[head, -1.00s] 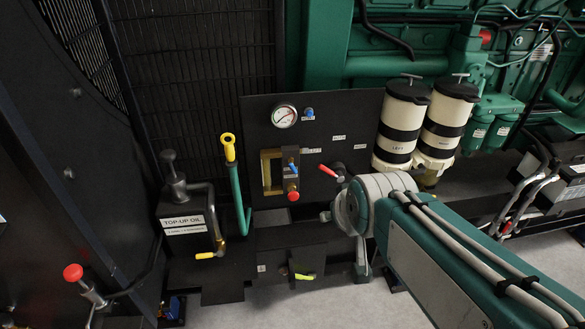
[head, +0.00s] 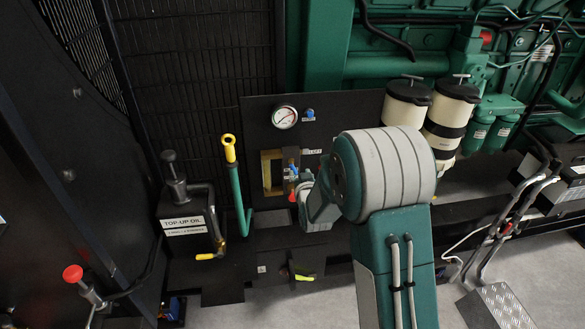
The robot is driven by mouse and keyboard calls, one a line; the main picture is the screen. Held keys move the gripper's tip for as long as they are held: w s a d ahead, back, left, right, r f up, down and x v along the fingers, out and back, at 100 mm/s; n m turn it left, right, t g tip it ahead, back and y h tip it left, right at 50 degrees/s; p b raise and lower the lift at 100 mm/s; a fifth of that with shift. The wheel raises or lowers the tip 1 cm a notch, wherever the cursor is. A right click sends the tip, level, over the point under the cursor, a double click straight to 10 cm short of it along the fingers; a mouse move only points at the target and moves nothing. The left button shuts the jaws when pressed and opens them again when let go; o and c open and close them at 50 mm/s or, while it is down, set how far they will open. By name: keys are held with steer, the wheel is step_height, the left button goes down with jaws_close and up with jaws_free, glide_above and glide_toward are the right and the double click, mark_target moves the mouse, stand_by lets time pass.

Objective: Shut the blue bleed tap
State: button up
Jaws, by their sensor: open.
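A small tap with a blue lever (head: 292,164) is on the black panel, beside the brass-framed sight glass below the gauge. The lever looks tilted and is partly covered by my gripper. My gripper (head: 292,176) is at the lever's lower end, small and mostly hidden behind my arm's wrist. Its jaws are open, and I cannot tell whether they touch the lever or stand around it. A separate blue knob (head: 309,114) sits to the right of the gauge, apart from my gripper.
A gauge (head: 284,117) is above the tap. A red knob (head: 292,197) is just below my gripper. Two cream filter canisters (head: 405,105) stand right of the panel.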

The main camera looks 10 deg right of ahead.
steer(key=t, duration=0.2)
glide_toward(293, 167)
steer(key=w+f, duration=0.1)
steer(key=f, duration=0.1)
steer(key=w, duration=1)
steer(key=shift+w+d, duration=0.1)
steer(key=shift+w, duration=0.3)
steer(key=shift+r, duration=0.1)
